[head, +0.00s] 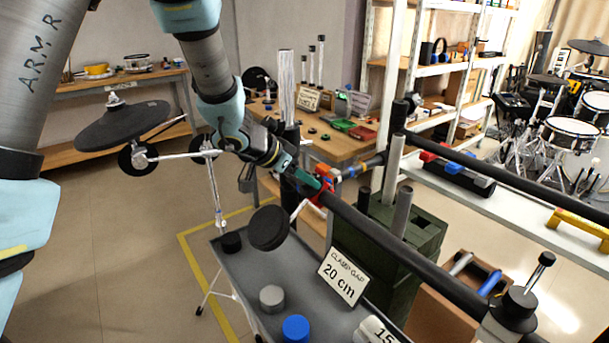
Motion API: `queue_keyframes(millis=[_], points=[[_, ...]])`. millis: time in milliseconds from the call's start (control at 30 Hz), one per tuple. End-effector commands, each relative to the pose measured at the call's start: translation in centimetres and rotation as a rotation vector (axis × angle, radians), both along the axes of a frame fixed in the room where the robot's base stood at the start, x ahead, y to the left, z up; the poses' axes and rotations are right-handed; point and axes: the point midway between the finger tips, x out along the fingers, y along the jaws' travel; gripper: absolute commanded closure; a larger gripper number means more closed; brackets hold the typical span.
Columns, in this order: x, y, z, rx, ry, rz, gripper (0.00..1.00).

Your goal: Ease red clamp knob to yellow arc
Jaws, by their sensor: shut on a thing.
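An orange-red clamp part (331,172) shows just beyond the fingers, beside a short bar with a blue band. I cannot make out the yellow arc at this size. The knob's exact angle is too small to tell.
Below the gripper, a dark round pad (269,228) stands over a grey tray table (255,270) with a grey knob (272,298), a blue knob (295,328) and a "CLAMP GAP 20 cm" card (343,277). A green crate (424,232) stands right. Another black pad (122,124) is left.

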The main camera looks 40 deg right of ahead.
Motion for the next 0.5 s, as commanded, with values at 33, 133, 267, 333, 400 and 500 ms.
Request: queue_keyframes(millis=[33, 133, 267, 333, 400, 500], points=[[0.07, 0.04, 0.24, -0.001, -0.021, -0.026, 1.0], [0.04, 0.04, 0.24, -0.004, -0.071, -0.092, 1.0], [-0.01, 0.05, 0.25, -0.008, -0.146, -0.188, 1.0], [-0.03, 0.06, 0.24, -0.011, -0.188, -0.241, 1.0], [-0.07, 0.07, 0.19, -0.013, -0.228, -0.294, 1.0], [-0.1, 0.08, 0.15, -0.015, -0.286, -0.367, 1.0]])
